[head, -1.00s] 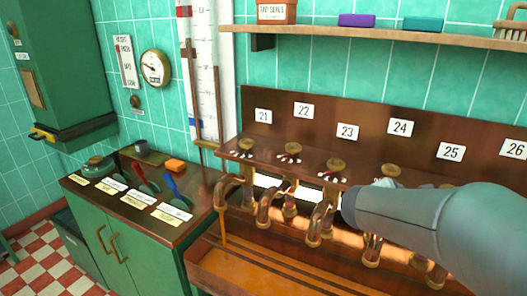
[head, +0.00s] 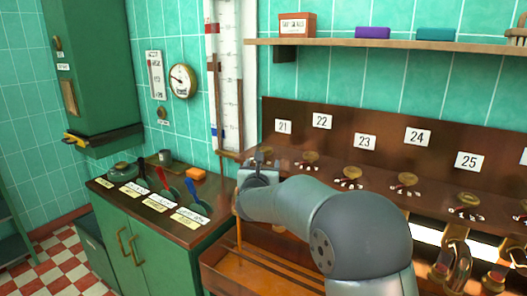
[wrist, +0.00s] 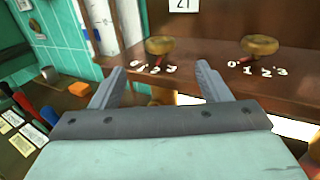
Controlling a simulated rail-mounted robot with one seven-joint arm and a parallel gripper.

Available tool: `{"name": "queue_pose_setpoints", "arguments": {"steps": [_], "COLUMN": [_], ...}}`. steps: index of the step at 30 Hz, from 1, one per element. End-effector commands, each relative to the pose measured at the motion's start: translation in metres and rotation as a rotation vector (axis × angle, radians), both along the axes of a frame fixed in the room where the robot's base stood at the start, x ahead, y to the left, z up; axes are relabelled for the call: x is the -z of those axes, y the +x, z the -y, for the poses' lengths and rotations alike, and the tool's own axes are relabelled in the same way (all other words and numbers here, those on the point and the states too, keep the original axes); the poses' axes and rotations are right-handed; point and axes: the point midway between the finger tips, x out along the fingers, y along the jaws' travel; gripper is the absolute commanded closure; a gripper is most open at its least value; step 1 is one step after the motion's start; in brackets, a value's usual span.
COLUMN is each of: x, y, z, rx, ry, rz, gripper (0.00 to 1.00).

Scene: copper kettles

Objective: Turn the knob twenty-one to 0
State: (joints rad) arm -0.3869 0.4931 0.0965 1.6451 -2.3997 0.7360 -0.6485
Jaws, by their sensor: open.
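Knob twenty-one (wrist: 159,46) is a round brass knob on the wooden ledge below the "21" label (wrist: 183,5). White figures curve in front of it. Its short red pointer faces the middle of the figures; I cannot tell the exact number. My gripper (wrist: 159,71) is open and empty. In the wrist view its fingers stand left and right of the knob's line, apart from the knob and short of it. In the head view my gripper (head: 259,162) is at the ledge's left end below the "21" label (head: 284,127), largely covering that knob.
Knob twenty-two (wrist: 259,45) is close on the right, with more knobs along the ledge. The green cabinet (head: 160,235) at left carries colored levers and an orange block (head: 194,175). A shelf (head: 400,45) runs above the labels.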

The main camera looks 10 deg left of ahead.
Motion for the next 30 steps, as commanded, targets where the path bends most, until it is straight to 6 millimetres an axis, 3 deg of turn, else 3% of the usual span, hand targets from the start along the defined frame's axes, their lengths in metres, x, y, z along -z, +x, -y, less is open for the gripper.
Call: {"name": "queue_pose_setpoints", "arguments": {"steps": [6, 12, 18, 27, 30], "x": [-0.001, -0.002, 0.0, 0.0, 0.0], "y": [0.049, 0.083, 0.099, 0.101, 0.101], "z": [0.001, 0.001, 0.001, 0.001, 0.001], "rx": [0.002, 0.002, 0.001, 0.001, 0.001], "ry": [0.0, 0.001, 0.001, 0.001, 0.001], "rz": [-0.001, 0.0, -0.001, 0.0, 0.0], "gripper": [0.3, 0.3, 0.3, 0.3, 0.55]}}
